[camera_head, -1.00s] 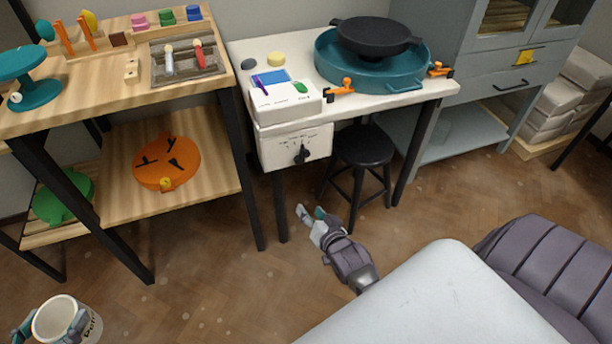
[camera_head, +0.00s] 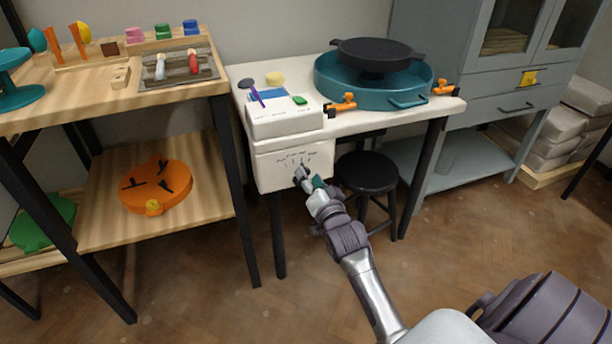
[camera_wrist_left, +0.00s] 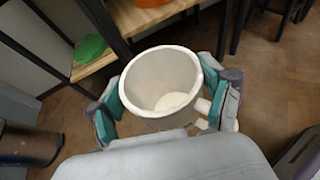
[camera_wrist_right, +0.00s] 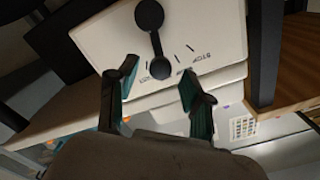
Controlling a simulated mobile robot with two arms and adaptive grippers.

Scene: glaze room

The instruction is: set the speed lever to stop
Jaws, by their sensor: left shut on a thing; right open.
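The black speed lever (camera_wrist_right: 155,40) is on the white control box (camera_head: 292,158) under the white table. In the right wrist view it runs from a large round hub to a smaller round end. STOP lettering (camera_wrist_right: 196,56) is by a tick to the right of that end, and the lever points away from it. My right gripper (camera_wrist_right: 158,82) is open, its fingers on either side of the lever's small end; contact cannot be told. In the head view my right gripper (camera_head: 309,182) partly hides the lever. My left gripper (camera_wrist_left: 165,100) is shut on a white mug (camera_wrist_left: 160,120).
The white table (camera_head: 350,122) bears a teal basin (camera_head: 345,78) and orange clamps (camera_head: 341,105). A black stool (camera_head: 367,172) stands right of the box. A wooden shelf unit (camera_head: 105,218) is at left. The floor in front is open.

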